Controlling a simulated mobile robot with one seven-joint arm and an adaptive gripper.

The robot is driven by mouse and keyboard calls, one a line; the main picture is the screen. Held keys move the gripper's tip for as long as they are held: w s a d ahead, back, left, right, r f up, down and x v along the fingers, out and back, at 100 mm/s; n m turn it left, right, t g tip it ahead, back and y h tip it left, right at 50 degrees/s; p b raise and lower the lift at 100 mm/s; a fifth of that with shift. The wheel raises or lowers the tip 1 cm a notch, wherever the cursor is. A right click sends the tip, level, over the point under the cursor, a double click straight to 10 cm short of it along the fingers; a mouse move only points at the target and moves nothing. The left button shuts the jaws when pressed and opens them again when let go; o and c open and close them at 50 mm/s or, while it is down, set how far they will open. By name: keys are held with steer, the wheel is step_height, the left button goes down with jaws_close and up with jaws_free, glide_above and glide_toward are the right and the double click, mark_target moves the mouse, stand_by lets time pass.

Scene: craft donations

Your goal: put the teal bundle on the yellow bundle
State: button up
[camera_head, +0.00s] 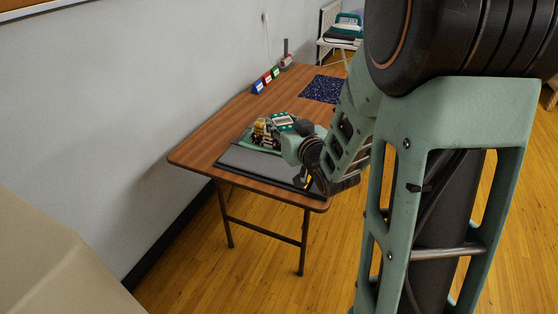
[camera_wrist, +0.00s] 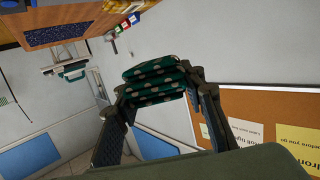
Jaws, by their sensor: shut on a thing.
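The teal bundle (camera_wrist: 155,83) is a dotted stack of folded cloth, held between the fingers of my gripper (camera_wrist: 157,80) in the wrist view. In the head view the teal bundle (camera_head: 282,122) is over the near part of the table, its dotted top showing. My gripper (camera_head: 272,138) is shut on it and partly hidden by its own links. The yellow bundle (camera_head: 260,126) shows just left of the teal one in the head view, partly hidden by my gripper's dark fingers. I cannot tell the gap between the two bundles.
A grey mat (camera_head: 248,162) with a dark edge lies at the table's (camera_head: 195,150) near end. Blue, red and green blocks (camera_head: 266,80) stand along the wall side. A dark blue speckled mat (camera_head: 321,89) lies farther back. The wood between is clear.

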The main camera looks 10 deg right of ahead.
step_height(320, 180, down, 8)
steer(key=s+b, duration=0.1)
steer(key=b, duration=0.8)
glide_above(265, 165)
steer(key=shift+y, duration=0.3)
steer(key=f, duration=0.8)
steer(key=shift+s+d+f, duration=0.15)
steer(key=shift+s+f, duration=0.05)
steer(key=shift+s, duration=0.05)
steer(key=shift+n, duration=0.3)
steer(key=shift+w+f+b, duration=0.2)
steer(key=shift+f, duration=0.8)
steer(key=shift+w+f+b, duration=0.2)
steer(key=shift+f, duration=0.8)
steer(key=shift+f, duration=0.2)
steer(key=o, duration=1.3)
